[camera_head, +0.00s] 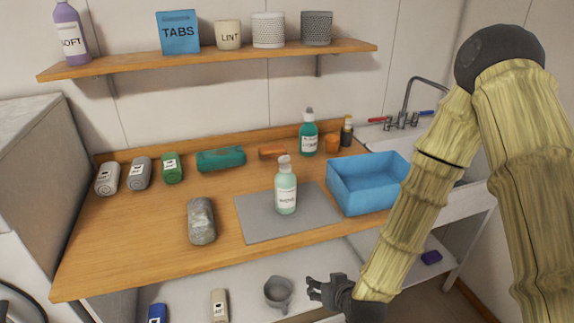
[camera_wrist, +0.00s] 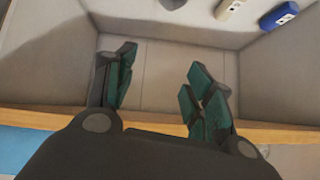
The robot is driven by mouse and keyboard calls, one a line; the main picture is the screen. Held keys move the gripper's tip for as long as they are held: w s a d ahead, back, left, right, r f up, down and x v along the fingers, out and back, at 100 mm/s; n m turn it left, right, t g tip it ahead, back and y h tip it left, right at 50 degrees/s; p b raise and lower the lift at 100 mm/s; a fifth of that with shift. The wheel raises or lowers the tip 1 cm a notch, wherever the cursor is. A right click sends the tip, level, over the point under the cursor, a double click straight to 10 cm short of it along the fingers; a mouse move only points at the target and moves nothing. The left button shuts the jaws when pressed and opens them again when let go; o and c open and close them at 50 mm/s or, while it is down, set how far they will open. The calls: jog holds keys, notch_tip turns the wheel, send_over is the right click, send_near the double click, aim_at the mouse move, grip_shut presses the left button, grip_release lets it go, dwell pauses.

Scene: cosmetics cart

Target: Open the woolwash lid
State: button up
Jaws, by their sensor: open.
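A pale mint bottle (camera_head: 286,190) with a whitish top stands upright on the grey mat (camera_head: 255,222) on the wooden counter. Its label is too small to read surely, but it may be the woolwash. Its lid (camera_head: 284,161) appears to be on. My gripper (camera_head: 313,289) is in front of the counter, low and right of the bottle's line, well apart from it. In the wrist view my gripper (camera_wrist: 160,68) has its green-padded fingers spread with nothing between them. The bottle does not show in the wrist view.
A blue bin (camera_head: 365,185) stands right of the mat, with a teal bottle (camera_head: 309,138) behind. A grey stone-like object (camera_head: 201,220) lies left of the mat. Rolled items and a green pack line the back left. A shelf (camera_head: 210,62) hangs above. A mug (camera_head: 278,292) sits below.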

jog(key=w+a+r+n+t+y+b, duration=0.1)
jog(key=w+a+r+t, duration=0.1)
jog(key=w+r, duration=0.3)
jog(key=w+a+r+t+b, duration=0.15)
jog(key=w+r, duration=0.25)
jog(key=r, duration=0.4)
jog(key=t+y+b, duration=0.1)
jog(key=t+b, duration=0.1)
jog(key=t, duration=0.3)
send_near(286, 156)
jog(key=shift+n, duration=0.4)
jog(key=p+x, duration=0.3)
jog(key=x, duration=0.7)
jog(key=shift+w, duration=0.2)
jog(key=c, duration=1)
